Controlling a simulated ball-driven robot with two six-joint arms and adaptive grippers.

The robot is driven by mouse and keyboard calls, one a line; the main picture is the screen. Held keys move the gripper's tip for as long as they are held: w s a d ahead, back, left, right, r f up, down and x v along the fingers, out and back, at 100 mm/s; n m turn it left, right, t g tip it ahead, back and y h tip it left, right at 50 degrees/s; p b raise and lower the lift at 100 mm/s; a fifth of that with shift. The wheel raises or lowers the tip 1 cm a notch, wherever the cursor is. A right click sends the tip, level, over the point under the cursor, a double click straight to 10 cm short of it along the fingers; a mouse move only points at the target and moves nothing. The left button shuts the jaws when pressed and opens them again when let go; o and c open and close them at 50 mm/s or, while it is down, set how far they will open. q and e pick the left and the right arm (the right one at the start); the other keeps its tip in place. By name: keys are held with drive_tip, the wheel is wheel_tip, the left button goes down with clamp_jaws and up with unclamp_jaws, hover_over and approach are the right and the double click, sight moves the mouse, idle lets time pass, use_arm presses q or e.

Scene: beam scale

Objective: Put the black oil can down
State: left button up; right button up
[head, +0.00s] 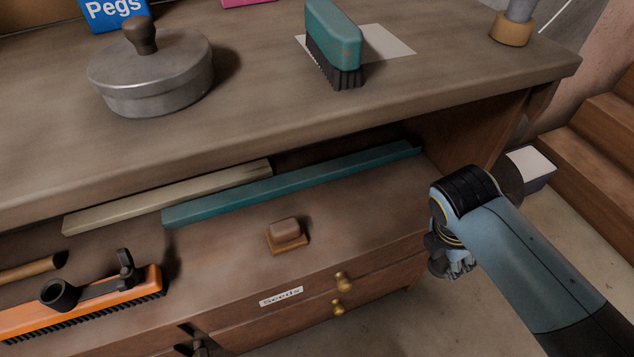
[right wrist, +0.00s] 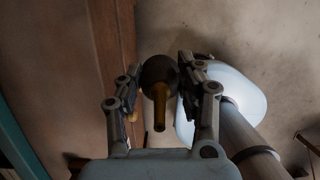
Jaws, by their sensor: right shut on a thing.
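The black oil can (right wrist: 160,78) shows in the right wrist view as a dark round body with an amber spout. It sits between the two fingers of my right gripper (right wrist: 160,90), which is shut on it. In the head view my right gripper (head: 452,262) hangs off the right end of the cabinet, above the floor; the can cannot be made out clearly there. At the lower edge of the head view, a dark metal part (head: 196,346) in front of the drawers looks like the tip of my left gripper; its opening cannot be told.
The worktop (head: 240,105) holds a lidded metal pot (head: 150,80), a teal brush (head: 333,45) and a white sheet (head: 388,42). The shelf below holds a teal bar (head: 290,184), a pale bar (head: 165,198), a small brown block (head: 287,234) and an orange brush (head: 100,300). Wooden steps (head: 590,150) stand right.

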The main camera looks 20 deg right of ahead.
drive_tip(key=w+b, duration=0.1)
drive_tip(key=w, duration=0.4)
drive_tip(key=w+a+b, duration=0.1)
drive_tip(key=w, duration=0.5)
drive_tip(key=w+b, duration=0.1)
drive_tip(key=w, duration=0.4)
drive_tip(key=shift+w+a+f, duration=0.15)
drive_tip(key=shift+w+a, duration=0.1)
drive_tip(key=shift+w, duration=0.05)
drive_tip(key=shift+w+b, duration=0.3)
drive_tip(key=f, duration=0.1)
drive_tip(key=f+b, duration=0.1)
drive_tip(key=f, duration=0.1)
drive_tip(key=shift+w+f+b, duration=0.2)
drive_tip(key=shift+w+b, duration=0.1)
drive_tip(key=shift+w, duration=0.05)
use_arm(q)
drive_tip(key=f, duration=0.1)
drive_tip(key=s+f, duration=0.1)
drive_tip(key=f, duration=0.1)
drive_tip(key=s+f, duration=0.1)
drive_tip(key=f, duration=0.1)
drive_tip(key=shift+a+f, duration=0.1)
drive_tip(key=shift+a, duration=0.2)
use_arm(e)
drive_tip(key=shift+r, duration=0.1)
drive_tip(key=o, duration=1.2)
